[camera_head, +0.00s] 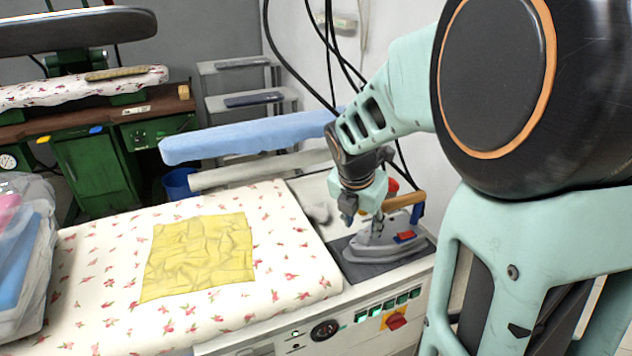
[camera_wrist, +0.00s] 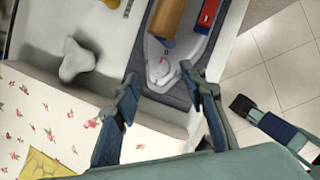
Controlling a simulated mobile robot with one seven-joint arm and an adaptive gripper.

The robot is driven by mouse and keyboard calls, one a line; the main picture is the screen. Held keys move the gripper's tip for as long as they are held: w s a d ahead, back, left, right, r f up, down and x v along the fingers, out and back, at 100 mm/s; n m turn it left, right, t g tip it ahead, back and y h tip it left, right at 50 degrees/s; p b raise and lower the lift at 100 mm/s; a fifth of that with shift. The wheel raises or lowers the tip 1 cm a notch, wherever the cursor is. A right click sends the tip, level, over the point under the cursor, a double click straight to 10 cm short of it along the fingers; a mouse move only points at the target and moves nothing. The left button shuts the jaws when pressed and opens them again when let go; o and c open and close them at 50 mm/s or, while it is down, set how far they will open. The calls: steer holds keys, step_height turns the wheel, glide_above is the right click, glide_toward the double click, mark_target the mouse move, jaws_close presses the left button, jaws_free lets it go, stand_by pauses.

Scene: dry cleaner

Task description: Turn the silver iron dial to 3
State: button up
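The silver iron (camera_head: 372,250) rests on a dark pad (camera_head: 405,266) at the right end of the ironing station. It has a wooden handle (camera_head: 404,201) and a red part. In the wrist view the iron (camera_wrist: 178,49) lies beyond my fingertips, and its round pale dial (camera_wrist: 160,69) shows with a small red mark. The dial's numbers are too small to read. My gripper (camera_head: 363,219) points down above the front of the iron.
A floral padded board (camera_head: 90,265) with a crumpled yellow cloth (camera_head: 200,256) lies to the left. A small grey-white object (camera_wrist: 76,60) sits left of the iron. A red knob (camera_head: 396,321) and green switches are on the front panel. Black cables hang behind my arm.

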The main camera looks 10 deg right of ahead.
mark_target(363, 233)
steer(key=shift+b+x, duration=0.3)
steer(key=shift+x, duration=1.65)
jaws_close()
